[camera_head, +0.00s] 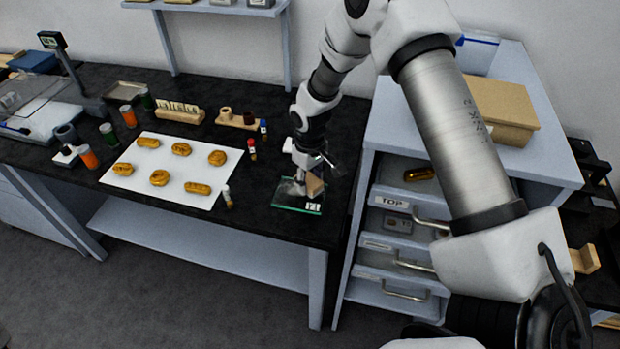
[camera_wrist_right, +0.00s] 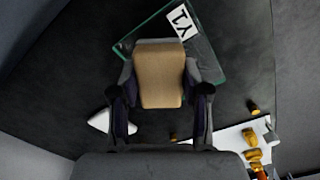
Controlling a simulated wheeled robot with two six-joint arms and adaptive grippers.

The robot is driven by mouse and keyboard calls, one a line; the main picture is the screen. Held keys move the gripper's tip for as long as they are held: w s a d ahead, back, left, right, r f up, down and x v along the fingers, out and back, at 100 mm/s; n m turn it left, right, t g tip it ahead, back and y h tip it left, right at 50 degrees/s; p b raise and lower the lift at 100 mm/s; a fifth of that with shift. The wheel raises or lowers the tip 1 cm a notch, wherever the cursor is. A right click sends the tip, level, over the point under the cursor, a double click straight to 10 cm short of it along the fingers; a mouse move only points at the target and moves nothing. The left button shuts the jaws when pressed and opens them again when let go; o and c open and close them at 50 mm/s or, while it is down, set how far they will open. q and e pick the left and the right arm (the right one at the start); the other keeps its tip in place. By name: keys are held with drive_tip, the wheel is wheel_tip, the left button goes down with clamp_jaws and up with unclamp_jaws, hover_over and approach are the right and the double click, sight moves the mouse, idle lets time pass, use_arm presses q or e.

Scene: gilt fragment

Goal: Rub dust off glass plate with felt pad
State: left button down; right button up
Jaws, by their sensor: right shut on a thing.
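The glass plate (camera_head: 284,204) lies flat on the black bench near its front right corner, with a greenish edge and a white label. It also shows in the right wrist view (camera_wrist_right: 203,58), where the label reads Y1. My right gripper (camera_head: 305,178) is above the plate and is shut on the felt pad (camera_head: 315,186), a tan block. In the right wrist view the felt pad (camera_wrist_right: 158,75) sits between the two fingers and covers part of the plate. I cannot tell whether the pad touches the glass. A greyish smear, perhaps dust, shows on the plate. My left gripper is not in view.
A white mat (camera_head: 170,167) with several golden pieces lies left of the plate. Jars and a scale are farther left.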

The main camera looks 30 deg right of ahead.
drive_tip(key=shift+s+r, duration=0.15)
drive_tip(key=shift+r, duration=0.05)
drive_tip(key=shift+f, duration=0.1)
drive_tip(key=shift+w+f, duration=0.1)
drive_tip(key=shift+w, duration=0.1)
drive_tip(key=shift+s+f, duration=0.1)
drive_tip(key=shift+s, duration=0.05)
drive_tip(key=shift+f+b, duration=0.45)
drive_tip(key=shift+f, duration=0.4)
